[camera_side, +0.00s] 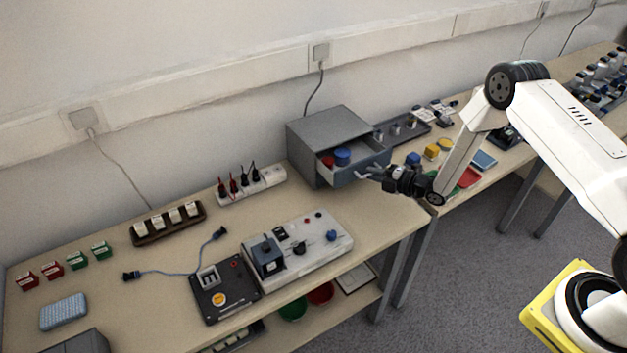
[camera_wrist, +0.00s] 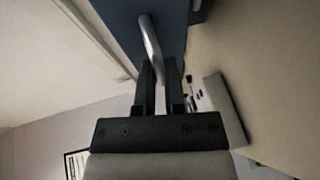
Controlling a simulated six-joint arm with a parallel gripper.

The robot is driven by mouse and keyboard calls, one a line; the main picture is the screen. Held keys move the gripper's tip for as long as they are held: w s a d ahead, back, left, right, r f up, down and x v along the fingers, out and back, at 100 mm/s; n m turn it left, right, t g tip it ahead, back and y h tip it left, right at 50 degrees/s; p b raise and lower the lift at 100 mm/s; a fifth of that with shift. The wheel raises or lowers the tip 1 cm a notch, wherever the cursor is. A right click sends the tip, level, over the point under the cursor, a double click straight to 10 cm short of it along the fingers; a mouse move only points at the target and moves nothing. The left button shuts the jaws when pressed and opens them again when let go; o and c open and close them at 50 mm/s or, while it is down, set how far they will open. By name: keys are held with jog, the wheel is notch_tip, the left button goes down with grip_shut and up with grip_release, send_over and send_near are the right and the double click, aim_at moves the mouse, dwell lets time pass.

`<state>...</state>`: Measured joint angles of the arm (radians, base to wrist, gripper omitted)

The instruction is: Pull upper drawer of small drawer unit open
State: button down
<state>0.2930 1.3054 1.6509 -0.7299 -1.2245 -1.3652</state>
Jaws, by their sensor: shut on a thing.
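The small drawer unit (camera_side: 318,126) is a grey box at the back of the bench in the side view. Its upper drawer (camera_side: 364,167) stands pulled out, with red and blue round things (camera_side: 342,157) inside. My gripper (camera_side: 366,172) is at the drawer's front, shut on its handle. In the wrist view the blue-grey drawer front (camera_wrist: 140,25) fills the top, and the curved metal handle (camera_wrist: 151,45) runs down between the fingers of my gripper (camera_wrist: 162,72). The fingertips' exact contact is dim. The lower part of the unit is partly hidden behind the open drawer.
A power strip (camera_side: 252,185) with plugs stands left of the unit. A device with knobs (camera_side: 297,249) sits on the bench in front. A grey tray (camera_side: 403,130) and small coloured blocks (camera_side: 432,151) lie to the right. Bare bench top lies between the unit and the device.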

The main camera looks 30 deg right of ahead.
jog(key=s, duration=0.3)
jog(key=shift+s+d, duration=0.1)
jog(key=shift+s, duration=0.1)
jog(key=c, duration=0.7)
grip_release()
jog(key=shift+s, duration=0.1)
jog(key=v, duration=0.7)
jog(key=shift+s, duration=0.3)
jog(key=shift+w+d+r, duration=0.1)
jog(key=shift+d+r, duration=0.05)
